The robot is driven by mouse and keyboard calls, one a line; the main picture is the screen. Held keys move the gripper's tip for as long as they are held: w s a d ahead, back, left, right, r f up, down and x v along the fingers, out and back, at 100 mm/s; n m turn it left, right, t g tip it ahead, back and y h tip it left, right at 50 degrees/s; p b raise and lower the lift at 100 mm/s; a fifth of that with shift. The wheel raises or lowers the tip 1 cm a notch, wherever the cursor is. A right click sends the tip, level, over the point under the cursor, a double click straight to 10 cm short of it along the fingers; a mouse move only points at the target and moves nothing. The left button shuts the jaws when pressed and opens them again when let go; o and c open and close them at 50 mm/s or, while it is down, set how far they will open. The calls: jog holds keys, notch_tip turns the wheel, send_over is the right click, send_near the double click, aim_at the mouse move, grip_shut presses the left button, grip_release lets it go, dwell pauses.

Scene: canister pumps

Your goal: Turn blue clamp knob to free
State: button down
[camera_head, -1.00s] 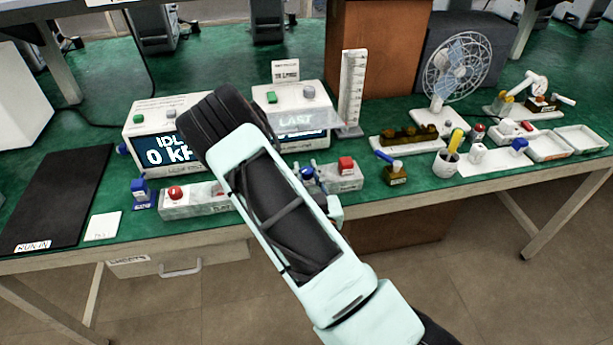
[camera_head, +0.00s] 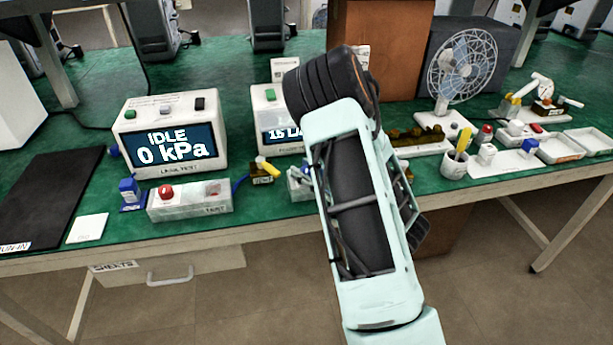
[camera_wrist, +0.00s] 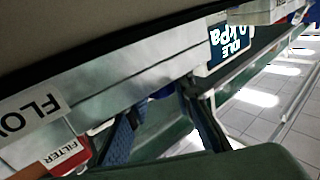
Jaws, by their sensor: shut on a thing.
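My gripper (camera_wrist: 165,125) shows in the wrist view against the long grey face of the flow fixture (camera_wrist: 120,85). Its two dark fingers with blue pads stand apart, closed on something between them. A small patch of blue (camera_wrist: 162,92) shows between the fingers at the fixture; I take it for the blue clamp knob, mostly hidden. Its turn position cannot be read. In the head view my arm covers the gripper and most of this fixture; only the fixture's left end (camera_head: 298,189) shows.
A red filter block (camera_wrist: 70,160) is at lower left in the wrist view. In the head view, the leak tester (camera_head: 172,140) reads IDLE 0 kPa. Left of my arm are a yellow-handled valve (camera_head: 263,170) and a test box with red button (camera_head: 190,202). A fan (camera_head: 455,70) stands right.

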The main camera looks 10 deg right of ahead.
jog(key=shift+r+n+g+y, duration=0.15)
jog(key=shift+n+g+y, duration=0.55)
jog(key=shift+y, duration=0.1)
jog(key=c, duration=1.7)
grip_release()
jog(key=shift+o, duration=0.2)
jog(key=v, duration=1.2)
